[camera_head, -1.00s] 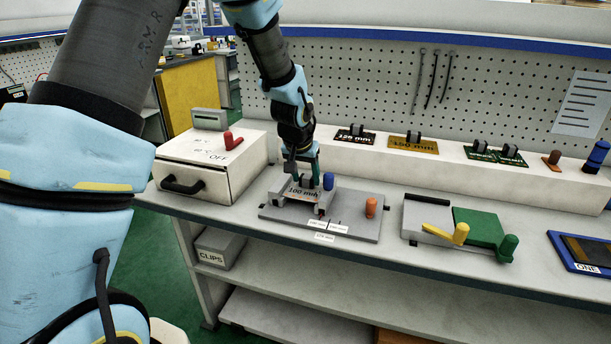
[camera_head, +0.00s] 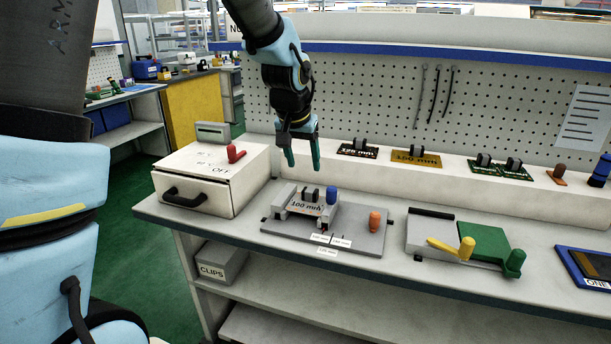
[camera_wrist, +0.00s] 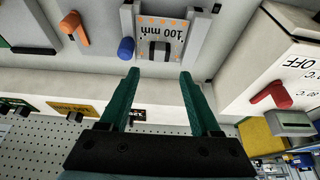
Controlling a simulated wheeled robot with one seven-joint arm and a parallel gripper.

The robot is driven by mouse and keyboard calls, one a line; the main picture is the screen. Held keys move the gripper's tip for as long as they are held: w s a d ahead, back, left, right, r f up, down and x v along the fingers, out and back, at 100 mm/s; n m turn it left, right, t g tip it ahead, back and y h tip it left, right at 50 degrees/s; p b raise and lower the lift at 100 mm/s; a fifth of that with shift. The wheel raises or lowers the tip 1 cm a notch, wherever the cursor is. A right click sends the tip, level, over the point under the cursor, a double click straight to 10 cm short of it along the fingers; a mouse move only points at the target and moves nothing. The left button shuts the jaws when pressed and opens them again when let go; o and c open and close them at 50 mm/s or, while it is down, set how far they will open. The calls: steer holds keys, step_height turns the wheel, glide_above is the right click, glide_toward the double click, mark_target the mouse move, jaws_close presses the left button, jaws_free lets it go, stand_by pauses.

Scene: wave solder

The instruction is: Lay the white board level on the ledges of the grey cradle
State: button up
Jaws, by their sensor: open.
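The white board (camera_head: 306,208) is marked "100 mm" and carries black upright tabs. It lies between the two rails of the grey cradle (camera_head: 280,205) and looks about level; its contact with the ledges is too small to tell. The wrist view shows the board (camera_wrist: 160,28) upside down in the picture, with a grey cradle rail (camera_wrist: 198,38) along its side. My gripper (camera_head: 303,164) is open and empty, with green fingers, above and behind the board and apart from it. The wrist view shows the spread fingers (camera_wrist: 160,74).
A blue knob (camera_head: 331,196) and an orange knob (camera_head: 374,221) stand on the cradle's base plate. A white box with a red lever (camera_head: 235,153) stands left. Other boards, including a gold one (camera_head: 416,158), sit on the back shelf. A green-plated fixture (camera_head: 482,243) stands right.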

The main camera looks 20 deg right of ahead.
steer(key=a+f+n+y, duration=0.2)
steer(key=a+n, duration=0.2)
steer(key=a, duration=1.6)
steer(key=s+a+f+n+g, duration=0.1)
steer(key=s+a, duration=0.3)
steer(key=a, duration=0.3)
steer(key=s+a+f+n+y, duration=0.1)
steer(key=s+a+n, duration=0.1)
steer(key=s+a, duration=0.2)
steer(key=a, duration=0.3)
steer(key=shift+f+g, duration=0.15)
steer(key=shift+g, duration=0.25)
